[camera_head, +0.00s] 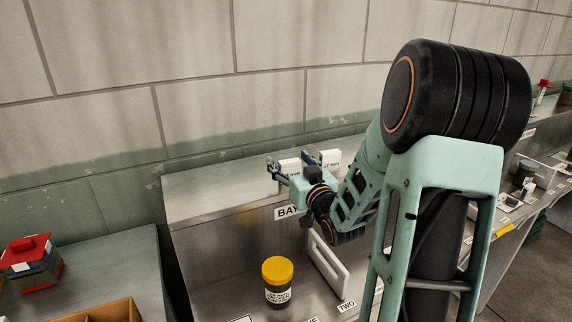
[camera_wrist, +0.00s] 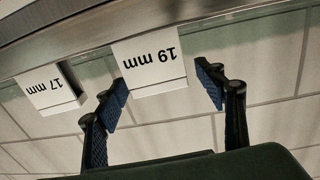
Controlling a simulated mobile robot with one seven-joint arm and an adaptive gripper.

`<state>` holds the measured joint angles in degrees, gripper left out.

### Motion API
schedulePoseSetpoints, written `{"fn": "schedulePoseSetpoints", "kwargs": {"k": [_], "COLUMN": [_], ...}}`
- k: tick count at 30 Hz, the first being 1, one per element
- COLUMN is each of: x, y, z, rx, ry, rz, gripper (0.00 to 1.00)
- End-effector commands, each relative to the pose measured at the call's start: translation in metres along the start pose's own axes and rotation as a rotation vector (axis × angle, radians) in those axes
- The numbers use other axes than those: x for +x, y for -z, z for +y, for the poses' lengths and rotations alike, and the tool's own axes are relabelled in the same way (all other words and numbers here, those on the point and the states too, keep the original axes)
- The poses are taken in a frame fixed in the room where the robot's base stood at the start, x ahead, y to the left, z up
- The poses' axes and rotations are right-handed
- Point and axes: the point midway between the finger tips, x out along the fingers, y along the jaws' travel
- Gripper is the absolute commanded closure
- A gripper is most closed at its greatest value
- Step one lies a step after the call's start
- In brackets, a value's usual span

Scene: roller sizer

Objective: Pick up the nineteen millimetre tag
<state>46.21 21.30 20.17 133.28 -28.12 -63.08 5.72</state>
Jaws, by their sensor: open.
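The white nineteen millimetre tag (camera_wrist: 150,60) reads "19 mm" upside down in the wrist view. My gripper (camera_wrist: 161,86) is open, with one blue-padded finger towards each side of this tag. The left pad looks very close to the tag's edge, and a small gap shows at the right pad; I cannot tell whether either touches. In the head view the tag (camera_head: 291,166) stands on the steel ledge, partly hidden, with my gripper (camera_head: 289,163) around it.
A white "17 mm" tag (camera_wrist: 47,90) stands close beside, also seen in the head view (camera_head: 330,157). The steel ledge (camera_head: 215,190) backs onto a block wall. Below are a yellow-lidded jar (camera_head: 278,284) and a white handle-shaped frame (camera_head: 329,265). A red-lidded container (camera_head: 30,262) stands left.

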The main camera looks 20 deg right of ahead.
Motion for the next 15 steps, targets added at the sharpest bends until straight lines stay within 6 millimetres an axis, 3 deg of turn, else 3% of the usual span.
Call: {"fn": "schedulePoseSetpoints", "kwargs": {"k": [4,13,15], "x": [0.0,0.0001,0.0001], "y": [-0.0002,-0.0001,0.0], "z": [0.0001,0.0,0.0], "rx": [0.0,0.0,-0.001], "ry": [0.0,0.0,0.0], "rz": [0.0,0.0,0.0], "gripper": [0.38,0.72,0.74]}}
